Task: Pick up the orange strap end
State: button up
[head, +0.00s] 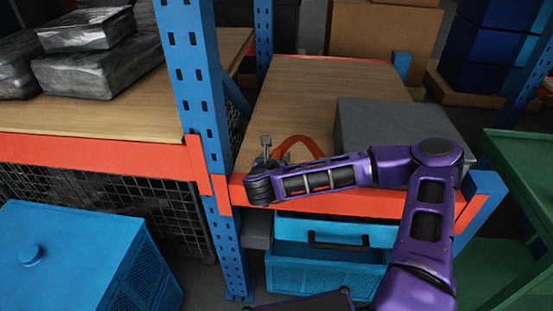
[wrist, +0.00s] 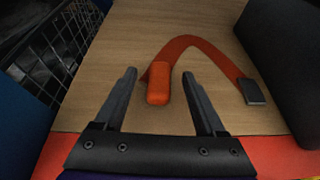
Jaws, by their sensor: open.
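The orange strap (wrist: 187,47) lies in a bent loop on the wooden shelf board. Its thick orange end (wrist: 158,86) points toward me in the wrist view, and its other end carries a dark grey rectangular tab (wrist: 252,91). My gripper (wrist: 160,78) is open, with one finger on each side of the orange end and clear gaps between. I cannot tell its exact height above the board. In the head view the strap (head: 296,146) shows as an orange arch behind my gripper (head: 265,146); my arm hides its lower part.
A grey box (head: 390,122) stands on the shelf right of the strap. A blue upright post (head: 192,80) and wire mesh (wrist: 62,45) bound the left side. An orange beam (head: 380,203) edges the shelf front. The board behind the strap (head: 315,85) is clear.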

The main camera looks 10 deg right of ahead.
jog(key=shift+x, duration=1.2)
grip_shut()
